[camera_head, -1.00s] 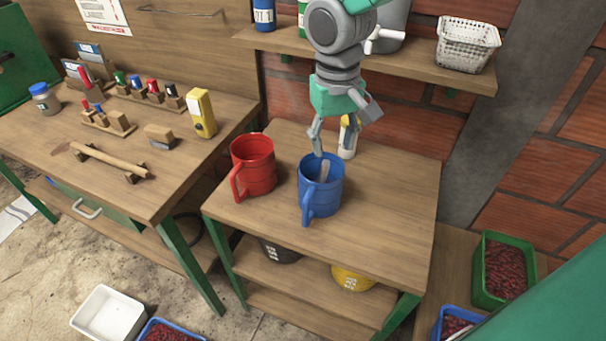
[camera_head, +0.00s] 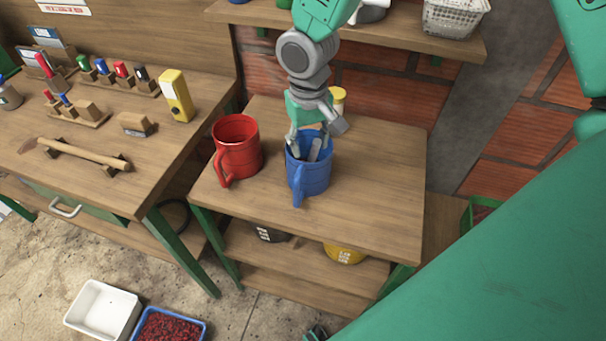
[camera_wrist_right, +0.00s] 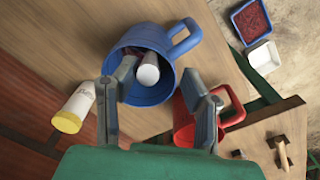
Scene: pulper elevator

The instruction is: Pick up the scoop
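The scoop stands in a blue mug (camera_head: 311,177) on the small wooden table. Its pale handle (camera_head: 315,150) shows inside the rim in the head view. In the right wrist view its round white end (camera_wrist_right: 148,72) points up from the blue mug (camera_wrist_right: 151,97), and the part lower in the mug is hidden. My right gripper (camera_head: 308,142) is at the blue mug's mouth, pointing down. In the wrist view my right gripper (camera_wrist_right: 166,88) has its fingers apart, one over the mug's opening beside the scoop, the other outside near the red mug. My left gripper is not seen.
A red mug (camera_head: 238,147) stands close left of the blue one. A yellow-capped bottle (camera_head: 339,95) stands behind my gripper; it also shows in the wrist view (camera_wrist_right: 73,110). A shelf (camera_head: 400,28) hangs above. The table's right side is clear.

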